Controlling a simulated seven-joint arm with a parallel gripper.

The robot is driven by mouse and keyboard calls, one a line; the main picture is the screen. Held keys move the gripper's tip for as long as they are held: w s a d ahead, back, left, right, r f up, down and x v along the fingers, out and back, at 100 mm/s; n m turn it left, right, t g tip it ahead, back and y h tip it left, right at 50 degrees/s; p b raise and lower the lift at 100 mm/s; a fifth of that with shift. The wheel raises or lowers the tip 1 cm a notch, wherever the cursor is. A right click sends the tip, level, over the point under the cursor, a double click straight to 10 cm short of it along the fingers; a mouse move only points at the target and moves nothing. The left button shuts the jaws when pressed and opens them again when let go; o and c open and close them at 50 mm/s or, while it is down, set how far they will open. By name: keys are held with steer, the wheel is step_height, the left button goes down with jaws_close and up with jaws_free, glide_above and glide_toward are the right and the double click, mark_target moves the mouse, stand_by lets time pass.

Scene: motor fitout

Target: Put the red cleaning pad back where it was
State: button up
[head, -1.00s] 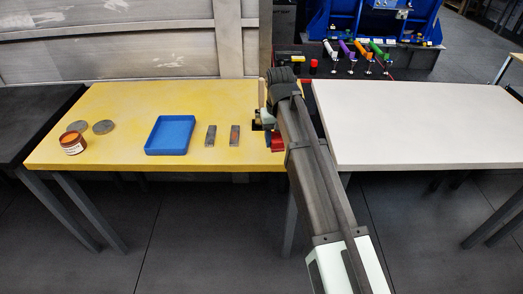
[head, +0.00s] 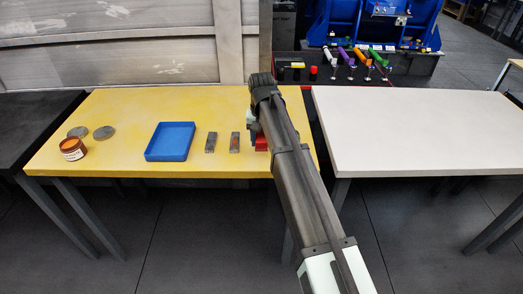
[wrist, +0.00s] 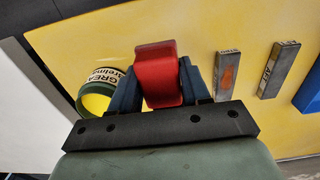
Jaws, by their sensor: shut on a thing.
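The red cleaning pad (wrist: 158,72) is held between the two dark blue fingers of my gripper (wrist: 160,82) in the wrist view. In the head view the pad (head: 262,143) shows as a small red patch beside my arm, over the right part of the yellow table (head: 200,105). My arm hides most of the gripper there. Just left of the pad are two grey metal blocks; the nearer one (head: 235,142) has an orange smear, and the other (head: 210,142) is plain on top with lettering on its side. I cannot tell whether the pad touches the table.
A grease tin (wrist: 98,92) stands close beside the gripper in the wrist view; my arm hides it in the head view. The white table (head: 420,130) is bare.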

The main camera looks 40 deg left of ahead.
mark_target(262, 157)
steer(key=shift+f, duration=2.45)
steer(key=o, duration=1.1)
steer(key=shift+f, duration=0.15)
step_height(262, 157, up, 12)
steer(key=shift+r, duration=0.2)
